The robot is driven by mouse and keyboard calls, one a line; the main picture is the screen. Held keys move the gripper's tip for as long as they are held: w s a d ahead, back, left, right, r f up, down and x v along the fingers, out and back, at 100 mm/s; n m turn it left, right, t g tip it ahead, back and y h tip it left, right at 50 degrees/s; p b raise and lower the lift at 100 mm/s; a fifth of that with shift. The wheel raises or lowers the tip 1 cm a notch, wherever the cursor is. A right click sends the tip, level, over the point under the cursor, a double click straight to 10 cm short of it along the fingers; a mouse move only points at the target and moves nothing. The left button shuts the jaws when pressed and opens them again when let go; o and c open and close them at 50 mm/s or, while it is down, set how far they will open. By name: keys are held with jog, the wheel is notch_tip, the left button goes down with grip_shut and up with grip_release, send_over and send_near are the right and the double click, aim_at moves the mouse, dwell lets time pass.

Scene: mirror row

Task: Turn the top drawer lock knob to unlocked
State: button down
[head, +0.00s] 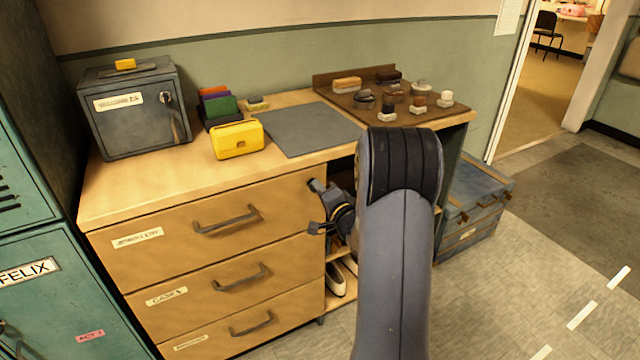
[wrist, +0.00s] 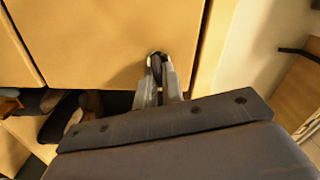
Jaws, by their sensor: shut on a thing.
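The top drawer (head: 160,255) is closed, with a dark bar handle (head: 227,220) and a paper label (head: 138,238). My gripper (head: 316,205) is at the right end of the drawer front. In the wrist view its two grey fingers (wrist: 158,76) are shut on the small dark lock knob (wrist: 156,60), which sits on the tan drawer front (wrist: 110,35). The fingers cover much of the knob, so I cannot tell which way it points. My arm blocks the area right of the drawers in the head view.
The desktop holds a grey safe (head: 135,120), a yellow box (head: 237,140), a grey mat (head: 305,128) and a brown tray (head: 440,112) of brushes. Shoes (head: 337,279) sit in the open shelf beside the drawers. A blue trunk (head: 475,205) stands right; floor beyond is clear.

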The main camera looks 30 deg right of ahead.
jog(key=shift+f+m+p, duration=0.1)
jog(key=shift+m+p, duration=0.7)
jog(key=shift+m, duration=1.1)
jog(key=c, duration=1.5)
grip_release()
jog(key=shift+c, duration=0.2)
jog(key=s, duration=1)
jog(key=shift+s+d, duration=0.2)
jog(key=shift+s, duration=0.2)
jog(key=shift+w, duration=0.15)
